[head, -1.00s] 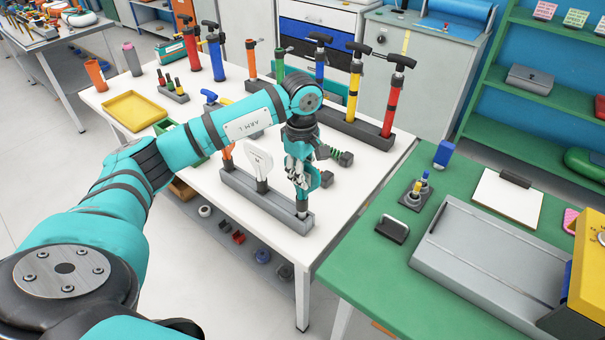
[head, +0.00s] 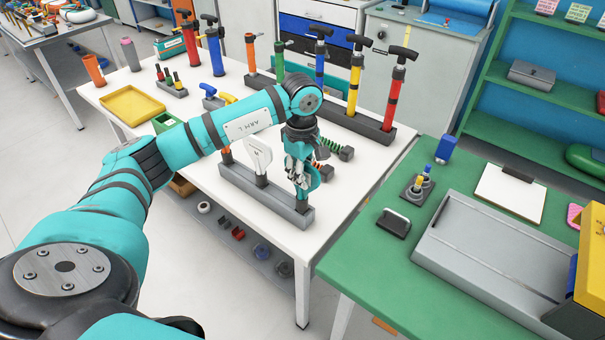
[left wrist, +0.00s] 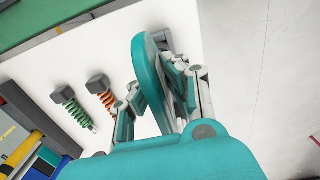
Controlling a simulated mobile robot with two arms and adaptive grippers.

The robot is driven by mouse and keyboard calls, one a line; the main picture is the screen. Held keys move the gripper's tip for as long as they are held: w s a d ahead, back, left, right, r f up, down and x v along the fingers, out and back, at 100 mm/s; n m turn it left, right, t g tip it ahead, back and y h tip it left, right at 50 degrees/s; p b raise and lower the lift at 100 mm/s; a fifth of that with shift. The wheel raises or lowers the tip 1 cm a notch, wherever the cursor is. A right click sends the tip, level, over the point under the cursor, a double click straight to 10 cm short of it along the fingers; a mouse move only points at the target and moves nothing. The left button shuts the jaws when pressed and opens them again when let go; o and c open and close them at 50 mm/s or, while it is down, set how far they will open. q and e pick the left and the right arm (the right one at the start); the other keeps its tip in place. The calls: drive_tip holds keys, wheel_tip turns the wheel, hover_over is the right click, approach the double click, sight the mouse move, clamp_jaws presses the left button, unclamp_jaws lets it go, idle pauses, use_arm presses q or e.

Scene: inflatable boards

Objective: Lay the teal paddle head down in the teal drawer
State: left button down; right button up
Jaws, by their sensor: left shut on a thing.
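The teal paddle head (left wrist: 148,75) stands between the fingers of my left gripper in the left wrist view. My left gripper (head: 299,180) is shut on it at the front right end of a grey rack (head: 238,180) on the white table. In the head view the fingers hide much of the teal paddle head (head: 314,179). Its lower end is at the rack's end slot; I cannot tell whether it is clear of the slot. Part of a teal drawer (head: 341,86) shows low behind the pumps, mostly hidden. My right gripper is not in view.
A white paddle (head: 258,155) stands in the same rack, close to the left. Springs with black ends (head: 345,153) lie just behind my gripper. A long rack of tall pumps (head: 392,92) stands between the gripper and the drawer cabinet (head: 312,38). A green table (head: 385,255) is at right.

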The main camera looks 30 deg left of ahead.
use_arm(q)
drive_tip(key=c, duration=1.3)
unclamp_jaws()
wheel_tip(320, 180, up, 12)
